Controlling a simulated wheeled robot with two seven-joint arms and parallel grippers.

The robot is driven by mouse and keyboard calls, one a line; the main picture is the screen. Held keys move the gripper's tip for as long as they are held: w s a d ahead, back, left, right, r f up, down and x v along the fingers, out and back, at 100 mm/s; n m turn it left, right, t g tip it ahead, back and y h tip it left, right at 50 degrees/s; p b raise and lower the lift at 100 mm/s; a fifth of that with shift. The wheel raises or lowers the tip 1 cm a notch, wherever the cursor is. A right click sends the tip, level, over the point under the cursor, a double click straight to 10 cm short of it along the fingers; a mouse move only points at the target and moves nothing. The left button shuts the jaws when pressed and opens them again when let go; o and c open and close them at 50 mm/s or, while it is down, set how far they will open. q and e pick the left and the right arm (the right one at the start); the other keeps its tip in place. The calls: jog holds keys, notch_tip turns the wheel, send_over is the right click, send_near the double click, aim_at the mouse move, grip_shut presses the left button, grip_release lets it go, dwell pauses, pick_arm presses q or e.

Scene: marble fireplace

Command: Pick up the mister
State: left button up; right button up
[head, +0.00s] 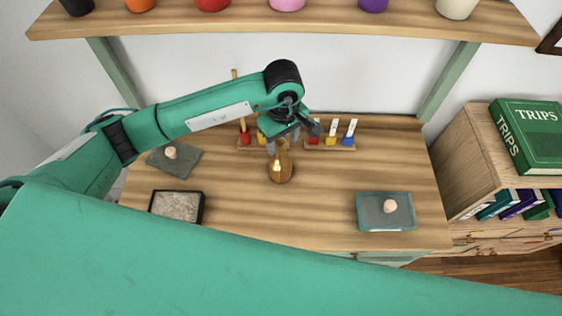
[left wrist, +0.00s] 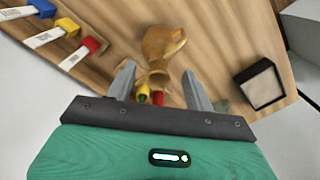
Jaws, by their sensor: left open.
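The mister appears to be the amber-brown, rounded vessel (head: 281,170) on the desk, near the middle in the head view. In the left wrist view the same brown mister (left wrist: 160,45) lies ahead, with its narrow part between and beyond the fingertips. My left gripper (head: 283,142) is open above and behind the mister, and its fingers partly cover the mister's top. In the left wrist view the open jaws (left wrist: 158,74) hold nothing; I cannot tell whether a finger touches the mister. My right gripper is not in view.
A rack with red, yellow and blue items (head: 330,146) stands right of the gripper; another rack (head: 245,141) is partly hidden by it. A black-rimmed tray (head: 176,207) is left, a teal tray (head: 385,212) right. A shelf (head: 330,25) overhangs behind. Desk between mister and teal tray is clear.

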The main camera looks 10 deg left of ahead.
aim_at(281, 163)
pick_arm(q)
jog(key=f, duration=0.1)
jog(key=f+p, duration=0.1)
jog(key=f, duration=0.2)
jog(key=shift+w+a+p, duration=0.25)
jog(key=shift+p, duration=0.15)
jog(key=shift+f, duration=0.3)
jog(key=c, duration=0.5)
grip_shut()
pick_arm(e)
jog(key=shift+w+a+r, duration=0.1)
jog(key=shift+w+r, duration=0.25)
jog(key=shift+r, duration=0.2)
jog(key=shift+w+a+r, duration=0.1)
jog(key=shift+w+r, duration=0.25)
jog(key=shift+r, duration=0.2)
